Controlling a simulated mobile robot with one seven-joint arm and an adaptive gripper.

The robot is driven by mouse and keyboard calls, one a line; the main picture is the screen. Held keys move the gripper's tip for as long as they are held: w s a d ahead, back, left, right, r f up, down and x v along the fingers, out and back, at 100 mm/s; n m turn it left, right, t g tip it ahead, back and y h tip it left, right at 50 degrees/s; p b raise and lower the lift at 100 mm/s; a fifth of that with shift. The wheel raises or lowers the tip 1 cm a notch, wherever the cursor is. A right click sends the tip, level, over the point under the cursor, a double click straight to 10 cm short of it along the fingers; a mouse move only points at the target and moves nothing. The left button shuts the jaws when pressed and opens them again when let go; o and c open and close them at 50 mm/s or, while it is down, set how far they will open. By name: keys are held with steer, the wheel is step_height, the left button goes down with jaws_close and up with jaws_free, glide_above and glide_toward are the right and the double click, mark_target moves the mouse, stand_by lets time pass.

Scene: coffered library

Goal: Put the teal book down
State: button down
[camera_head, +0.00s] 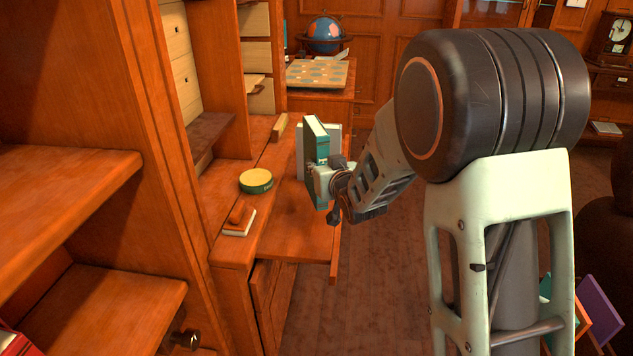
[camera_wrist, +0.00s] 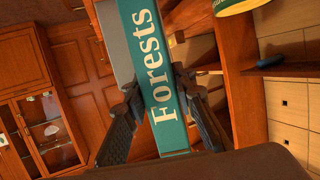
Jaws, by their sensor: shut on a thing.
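The teal book (camera_head: 316,138) stands upright over the desk's pull-out leaf (camera_head: 290,225) in the head view. In the wrist view its teal spine (camera_wrist: 160,75) reads "Forests" and runs between the two fingers. My gripper (camera_head: 326,181) is shut on the book, with one finger on each side of the spine in the wrist view (camera_wrist: 158,98). A pale grey slab (camera_head: 334,135) shows close beside the teal book; I cannot tell whether they touch. The book's lower end is partly behind my gripper, and I cannot tell whether it touches the leaf.
A green and yellow round tin (camera_head: 256,181) and a small white block with an orange-brown thing on it (camera_head: 238,222) sit on the desk's left. A small wooden block (camera_head: 279,127) lies farther back. The leaf's front part is clear. Shelves (camera_head: 75,205) stand close at left.

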steer(key=shift+w+a+f+b, duration=0.15)
steer(key=shift+w+a+f, duration=0.05)
steer(key=shift+f, duration=0.55)
steer(key=shift+w+a+f+b, duration=0.2)
steer(key=shift+f, duration=0.5)
steer(key=shift+w+a+f+b, duration=0.15)
steer(key=shift+w+a+f, duration=0.05)
steer(key=shift+f, duration=0.65)
steer(key=shift+f, duration=0.1)
steer(key=c, duration=1.6)
jaws_free()
steer(key=shift+s+f, duration=0.1)
steer(key=shift+s+d+r, duration=0.1)
steer(key=shift+r, duration=0.15)
steer(key=p+v, duration=0.1)
steer(key=v, duration=1)
steer(key=shift+s, duration=0.4)
